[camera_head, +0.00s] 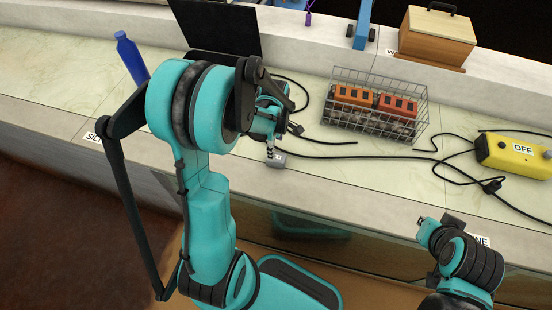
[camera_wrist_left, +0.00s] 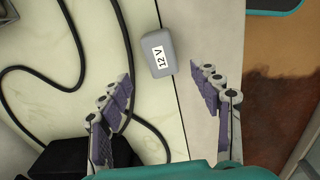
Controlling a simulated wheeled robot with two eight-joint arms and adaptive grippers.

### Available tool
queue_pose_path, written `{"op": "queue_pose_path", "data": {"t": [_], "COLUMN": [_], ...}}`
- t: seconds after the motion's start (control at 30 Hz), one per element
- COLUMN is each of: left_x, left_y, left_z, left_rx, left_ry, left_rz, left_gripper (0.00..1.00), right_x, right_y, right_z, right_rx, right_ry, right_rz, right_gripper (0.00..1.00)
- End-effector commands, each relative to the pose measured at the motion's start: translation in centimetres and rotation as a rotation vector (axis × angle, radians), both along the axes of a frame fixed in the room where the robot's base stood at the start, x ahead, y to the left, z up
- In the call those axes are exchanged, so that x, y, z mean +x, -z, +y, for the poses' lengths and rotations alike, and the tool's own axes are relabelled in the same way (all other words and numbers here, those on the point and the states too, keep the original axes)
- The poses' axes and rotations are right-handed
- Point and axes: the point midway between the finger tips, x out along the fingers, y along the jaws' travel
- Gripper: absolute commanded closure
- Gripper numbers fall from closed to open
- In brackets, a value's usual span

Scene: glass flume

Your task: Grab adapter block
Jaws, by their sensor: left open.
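The adapter block is a small grey block (camera_wrist_left: 158,53) with a white "12 V" label. In the left wrist view it lies on the pale counter, ahead of and between the spread fingers. In the head view the grey block (camera_head: 276,160) lies just below my left gripper (camera_head: 268,140). In the left wrist view the left gripper (camera_wrist_left: 170,90) is open and empty, apart from the block. The right arm's end (camera_head: 440,228) shows at the lower right of the head view; its fingers are too unclear to judge.
Black cables (camera_wrist_left: 75,45) run over the counter beside the block. A wire basket (camera_head: 375,125) with orange-topped items stands to the right. A yellow box (camera_head: 515,155) marked "OFF" lies farther right. A blue bottle (camera_head: 131,58) and a dark laptop-like panel (camera_head: 215,28) stand to the left.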

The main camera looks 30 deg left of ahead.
Motion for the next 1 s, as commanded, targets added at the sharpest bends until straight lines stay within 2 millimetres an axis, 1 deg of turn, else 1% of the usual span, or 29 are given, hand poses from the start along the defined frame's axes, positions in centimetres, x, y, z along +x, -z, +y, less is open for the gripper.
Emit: {"op": "queue_pose_path", "data": {"t": [0.13,0.3,0.47,0.6,0.7,0.8,0.97,1.0], "left_x": [0.1,0.1,0.2,0.3,0.2,0.2,0.2,0.2], "left_y": [1.6,3.7,5.1,7.4,8.7,9.0,8.9,8.9], "left_z": [0.5,0.4,0.2,-0.2,-0.2,-0.2,-0.2,-0.2], "left_rx": [-0.006,-0.007,-0.007,-0.007,-0.006,-0.006,-0.006,-0.006], "left_ry": [-0.07,-0.077,-0.074,-0.073,-0.074,-0.074,-0.073,-0.073], "left_rz": [0.022,0.024,0.023,0.023,0.022,0.022,0.022,0.022], "left_gripper": [0.36,0.36,0.36,0.36,0.36,0.36,0.36,0.47], "right_x": [0.0,0.0,0.0,0.0,0.0,0.0,0.0,0.0], "right_y": [0.2,1.0,1.7,3.0,3.4,3.5,3.4,3.4], "right_z": [0.0,0.0,0.0,0.0,0.0,0.0,0.0,0.0], "right_rx": [0.0,0.0,0.0,0.0,0.0,0.0,0.0,0.0], "right_ry": [0.0,0.0,0.0,0.0,0.0,0.0,0.0,0.0], "right_rz": [0.0,0.0,0.0,0.0,0.0,0.0,0.0,0.0], "right_gripper": [1.0,1.0,1.0,1.0,1.0,1.0,1.0,1.0]}}
